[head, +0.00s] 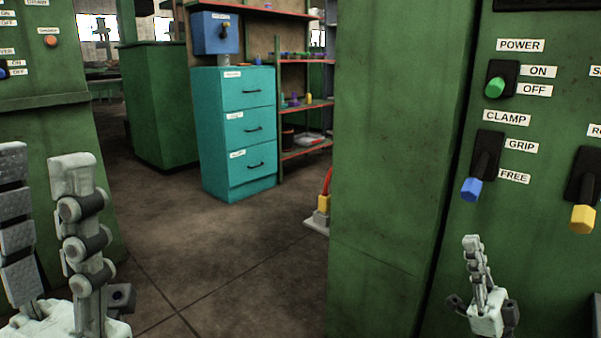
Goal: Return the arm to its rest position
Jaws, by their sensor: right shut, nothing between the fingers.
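My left gripper (42,165) is at the lower left of the head view, its two jointed fingers pointing up and spread apart with nothing between them. My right gripper (474,250) is at the lower right, in front of the green machine panel. Its fingers are together and empty. It is below the clamp lever (472,189), which has a blue tip and points down, beside the FREE label. A gap shows between the gripper's tips and this lever. The rest of both arms is out of view.
The green machine (390,150) fills the right side, with a green power knob (496,86) and a yellow-tipped lever (583,218). Another green cabinet (75,150) stands at the left. Open floor (220,240) leads to a teal drawer cabinet (220,130) and shelves (306,99).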

